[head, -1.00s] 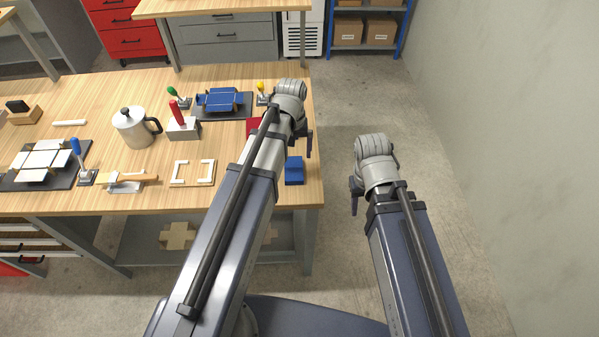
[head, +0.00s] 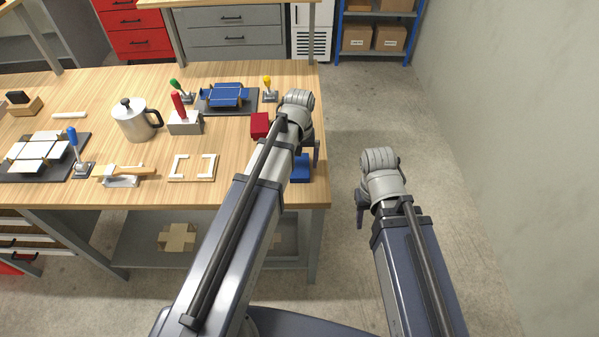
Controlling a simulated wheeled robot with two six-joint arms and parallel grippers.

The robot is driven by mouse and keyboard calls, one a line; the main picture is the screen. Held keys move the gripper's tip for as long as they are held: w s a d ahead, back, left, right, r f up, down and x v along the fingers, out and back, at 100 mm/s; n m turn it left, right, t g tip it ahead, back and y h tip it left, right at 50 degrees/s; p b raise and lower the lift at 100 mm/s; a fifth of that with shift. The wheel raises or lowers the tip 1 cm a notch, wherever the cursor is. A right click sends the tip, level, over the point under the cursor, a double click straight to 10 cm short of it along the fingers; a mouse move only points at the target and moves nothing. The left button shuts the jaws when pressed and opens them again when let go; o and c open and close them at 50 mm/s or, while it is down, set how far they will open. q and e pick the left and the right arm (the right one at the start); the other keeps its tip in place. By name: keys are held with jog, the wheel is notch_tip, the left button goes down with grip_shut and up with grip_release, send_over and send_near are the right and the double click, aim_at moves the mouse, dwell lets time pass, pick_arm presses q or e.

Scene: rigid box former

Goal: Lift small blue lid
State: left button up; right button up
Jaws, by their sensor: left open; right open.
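A small blue box-shaped piece (head: 302,169), which looks like the small blue lid, lies at the table's front right corner, partly hidden behind my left arm. My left gripper (head: 308,148) points down just above and behind it. One dark finger shows at its right; the rest is hidden by the wrist. It is open, with nothing seen in it, and I cannot tell whether it touches the blue piece. My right gripper (head: 362,207) is open and empty, off the table's right side above the floor.
A small red box (head: 260,124) sits just left of my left wrist. A blue flat piece (head: 226,94) lies on a dark fixture, with a yellow-knobbed clamp (head: 269,90) beside it.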

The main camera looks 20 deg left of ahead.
pick_arm(q)
jog(key=shift+f, duration=0.25)
jog(key=c, duration=1.3)
jog(key=shift+o, duration=0.2)
jog(key=shift+r, duration=0.1)
